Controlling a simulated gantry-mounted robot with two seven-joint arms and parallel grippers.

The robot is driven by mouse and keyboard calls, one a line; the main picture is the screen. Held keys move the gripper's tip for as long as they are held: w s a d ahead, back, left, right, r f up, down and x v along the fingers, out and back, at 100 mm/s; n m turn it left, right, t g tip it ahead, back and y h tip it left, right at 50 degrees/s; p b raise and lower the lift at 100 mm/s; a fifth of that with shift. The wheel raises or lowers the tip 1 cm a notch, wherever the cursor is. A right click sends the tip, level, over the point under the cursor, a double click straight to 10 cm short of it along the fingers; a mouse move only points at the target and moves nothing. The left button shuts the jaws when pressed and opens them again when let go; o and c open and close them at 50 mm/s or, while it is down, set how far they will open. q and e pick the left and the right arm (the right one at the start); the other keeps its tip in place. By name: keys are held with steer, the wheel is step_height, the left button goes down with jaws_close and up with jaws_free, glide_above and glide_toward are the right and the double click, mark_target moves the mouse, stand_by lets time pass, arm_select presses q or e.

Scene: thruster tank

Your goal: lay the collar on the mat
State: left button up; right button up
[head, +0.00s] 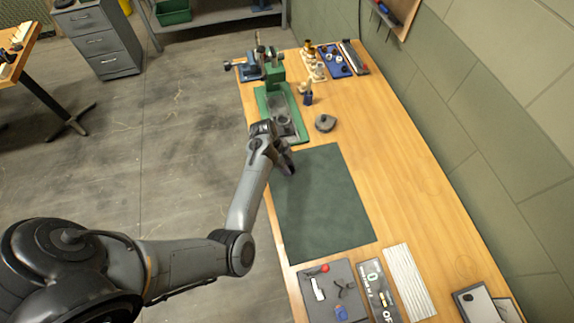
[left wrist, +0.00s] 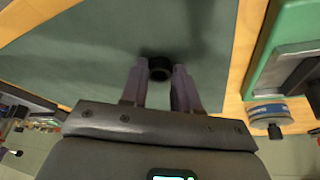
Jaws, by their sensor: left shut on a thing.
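The dark green mat (head: 325,210) lies flat on the wooden bench, and its surface fills much of the left wrist view (left wrist: 85,50). My left gripper (head: 290,170) is over the mat's far left corner area, pointing down. In the left wrist view its fingertips (left wrist: 159,72) are shut on a small black ring-shaped collar (left wrist: 159,68). A dark shadow lies on the mat close to the collar. I cannot tell whether the collar touches the mat. In the head view the collar is not clearly visible. My right gripper is in neither view.
A green-based machine (head: 277,105) stands beyond the mat, near my left wrist. A dark grey lump (head: 325,122) sits past the mat's far edge. A grey tray (head: 335,292) with small tools lies at the near end. The mat's middle is clear.

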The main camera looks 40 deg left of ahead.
arm_select(q)
steer(key=shift+f, duration=0.15)
steer(key=o, duration=1)
steer(key=s+a+r+n+y, duration=0.3)
steer(key=s+a+r, duration=0.3)
steer(key=r, duration=0.5)
steer(key=s+d+n, duration=0.2)
steer(key=s+d, duration=0.3)
steer(key=s, duration=0.1)
steer(key=s+d+r+n+t, duration=0.1)
steer(key=s+d+n, duration=0.2)
steer(key=s+d, duration=0.3)
steer(key=s+d+n, duration=0.2)
steer(key=s+d, duration=0.4)
steer(key=shift+d+r+n+t+y, duration=0.25)
steer(key=shift+r+n+t+y, duration=0.05)
steer(key=shift+r+y, duration=0.1)
